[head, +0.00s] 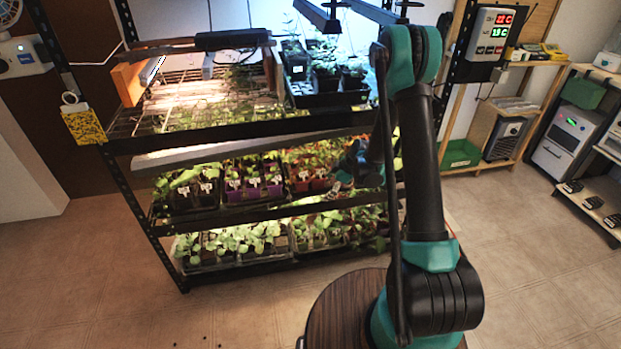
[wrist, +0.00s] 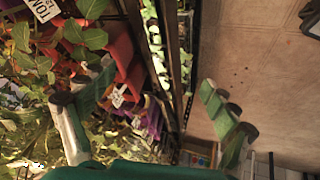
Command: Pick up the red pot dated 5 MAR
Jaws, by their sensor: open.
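Red pots (head: 318,184) with white labels and leafy seedlings stand in a group on the rack's middle shelf in the head view. In the wrist view a red pot (wrist: 121,48) shows at upper left, partly covered by leaves. A white label (wrist: 119,96) beside it is too small and tilted to read. Another label (wrist: 43,8) at the top reads TOM and seems to start a date with 12. I cannot tell which pot is dated 5 MAR. My gripper (wrist: 150,108) is open and empty, its left finger among the leaves, its right finger over the floor side. It is near the red pots in the head view (head: 352,168).
Purple pots (head: 253,188) stand left of the red ones, and dark pots (head: 195,195) farther left. A lower shelf holds seedling trays (head: 232,249). The shelf above (head: 250,131) limits height over the pots. The floor (head: 110,260) before the rack is mostly clear.

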